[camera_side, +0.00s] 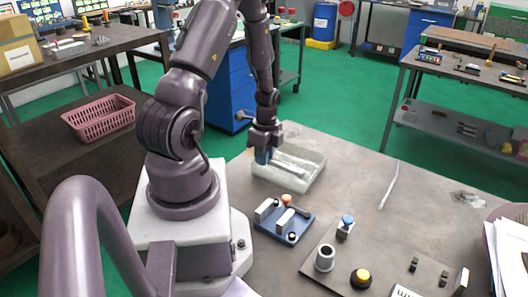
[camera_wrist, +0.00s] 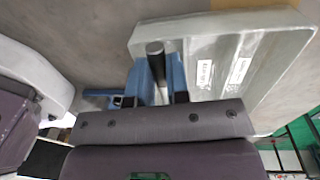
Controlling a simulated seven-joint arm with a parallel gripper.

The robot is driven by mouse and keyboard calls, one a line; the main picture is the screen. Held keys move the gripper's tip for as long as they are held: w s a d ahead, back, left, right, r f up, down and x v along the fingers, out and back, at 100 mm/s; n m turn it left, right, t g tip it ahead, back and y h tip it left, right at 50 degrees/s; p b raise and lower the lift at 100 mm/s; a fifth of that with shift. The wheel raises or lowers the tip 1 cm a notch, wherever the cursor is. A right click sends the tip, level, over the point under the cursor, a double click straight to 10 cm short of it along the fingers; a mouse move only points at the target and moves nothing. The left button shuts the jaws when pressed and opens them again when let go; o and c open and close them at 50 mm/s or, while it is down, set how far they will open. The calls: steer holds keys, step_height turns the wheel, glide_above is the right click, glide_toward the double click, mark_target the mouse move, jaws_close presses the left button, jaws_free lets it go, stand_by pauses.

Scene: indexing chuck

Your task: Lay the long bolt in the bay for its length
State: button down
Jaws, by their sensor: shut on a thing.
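My gripper (camera_side: 263,157) is at the left end of a pale grey tray (camera_side: 308,178) on the table. In the wrist view its blue fingers (camera_wrist: 158,78) are shut on a dark round bolt (camera_wrist: 155,50), whose end sticks out between them. The rest of the bolt is hidden by the fingers and gripper body. The tray (camera_wrist: 285,50) lies beyond the fingers there, with two white labels (camera_wrist: 206,73) too small to read. I cannot tell whether the bolt touches the tray. In the side view the bolt cannot be made out.
A blue fixture (camera_side: 291,238) with white blocks stands in front of the tray. A dark plate (camera_side: 325,284) with a grey cylinder (camera_side: 325,258), a yellow button (camera_side: 361,277) and a blue knob (camera_side: 347,221) is nearer. The table right of the tray is mostly clear.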

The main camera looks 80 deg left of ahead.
stand_by(0.4)
steer(key=c, duration=1)
jaws_free()
steer(key=r, duration=0.8)
steer(key=a+r, duration=0.1)
steer(key=r, duration=0.4)
steer(key=shift+w, duration=0.4)
